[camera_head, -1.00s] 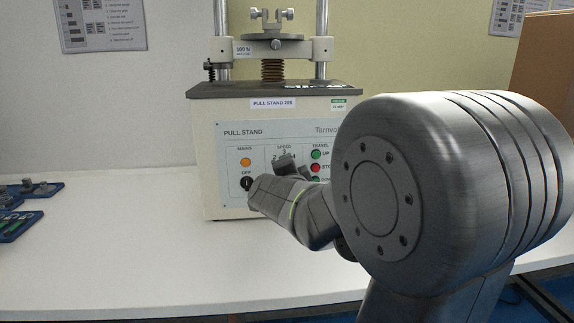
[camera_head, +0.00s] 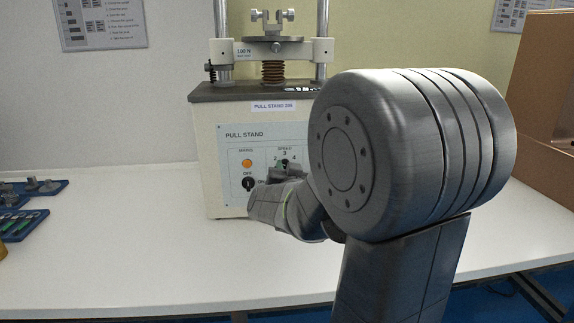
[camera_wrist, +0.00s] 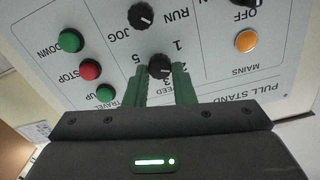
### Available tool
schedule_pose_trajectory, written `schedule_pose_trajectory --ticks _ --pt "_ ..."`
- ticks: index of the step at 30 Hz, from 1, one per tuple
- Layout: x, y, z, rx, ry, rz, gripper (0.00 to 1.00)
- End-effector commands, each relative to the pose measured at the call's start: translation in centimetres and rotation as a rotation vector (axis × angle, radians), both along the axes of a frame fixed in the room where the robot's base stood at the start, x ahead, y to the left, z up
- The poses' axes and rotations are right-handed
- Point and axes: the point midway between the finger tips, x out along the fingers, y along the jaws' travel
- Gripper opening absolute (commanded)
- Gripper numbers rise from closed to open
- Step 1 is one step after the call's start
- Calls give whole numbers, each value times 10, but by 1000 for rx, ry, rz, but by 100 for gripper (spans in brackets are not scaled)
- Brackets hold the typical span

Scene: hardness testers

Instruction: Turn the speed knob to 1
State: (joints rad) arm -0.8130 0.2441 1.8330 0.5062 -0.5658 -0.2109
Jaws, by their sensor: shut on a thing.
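The speed knob (camera_wrist: 159,66) is a black round knob on the pale panel of the pull stand (camera_head: 208,150). In the wrist view, which shows the panel upside down, the numbers 1, 2 and 5 are readable around it. A white mark on the knob faces roughly the 2–3 side, but its exact setting is hard to tell. My gripper (camera_wrist: 163,78) has its green fingers on either side of the knob and is shut on it. In the head view the gripper (camera_head: 287,172) is at the panel under the numbers 2, 3 and 4, and hides most of the knob.
The jog/run knob (camera_wrist: 140,15) and the mains off knob (camera_wrist: 246,2) are close by. Green down (camera_wrist: 70,40), red stop (camera_wrist: 90,70) and another green button (camera_wrist: 106,93) sit beside the speed knob. Blue trays (camera_head: 22,222) lie at the left. The front table is clear.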

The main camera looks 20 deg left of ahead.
Motion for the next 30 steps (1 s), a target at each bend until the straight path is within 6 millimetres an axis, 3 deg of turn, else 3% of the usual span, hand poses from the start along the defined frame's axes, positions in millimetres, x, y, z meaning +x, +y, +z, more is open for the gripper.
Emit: schedule_pose_trajectory --ticks 18,30 --pt "-1 1 -1 -499 -298 2 0" --pt "-1 1 -1 -736 -446 3 0"
